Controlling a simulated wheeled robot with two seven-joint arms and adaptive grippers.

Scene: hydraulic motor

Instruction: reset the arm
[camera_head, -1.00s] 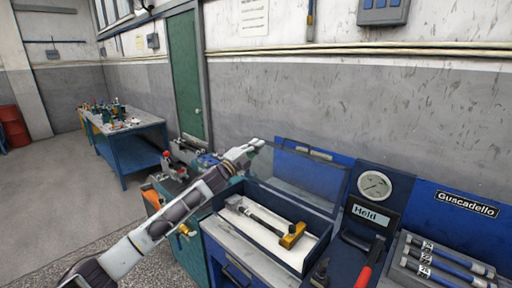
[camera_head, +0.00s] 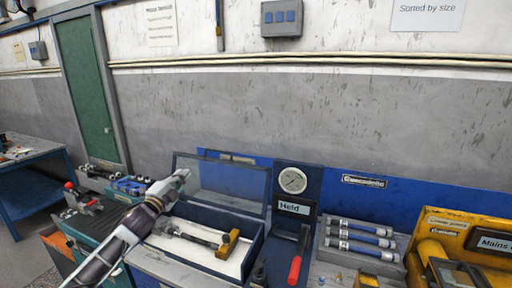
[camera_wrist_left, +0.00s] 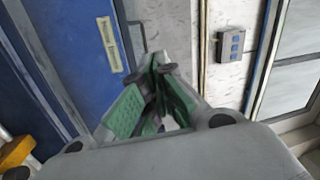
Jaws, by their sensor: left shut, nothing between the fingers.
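My left arm comes in from the lower left in the head view. My left gripper (camera_head: 181,178) is shut and empty, held above the left side of an open blue case with a clear lid. In the left wrist view its green-padded fingers (camera_wrist_left: 158,95) are closed together. The case (camera_head: 258,246) has a white inside and holds a tool with a yellow-orange end block (camera_head: 230,242); part of the case is hidden by my arm. My right gripper is not in view.
A gauge stand (camera_head: 293,181) marked "Held", a red-handled lever (camera_head: 297,262), a tray of blue-banded cylinders (camera_head: 360,234) and a yellow unit (camera_head: 432,258) stand to the right. Tools crowd a bench at left. The wall behind (camera_head: 300,120) leaves open space above the bench.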

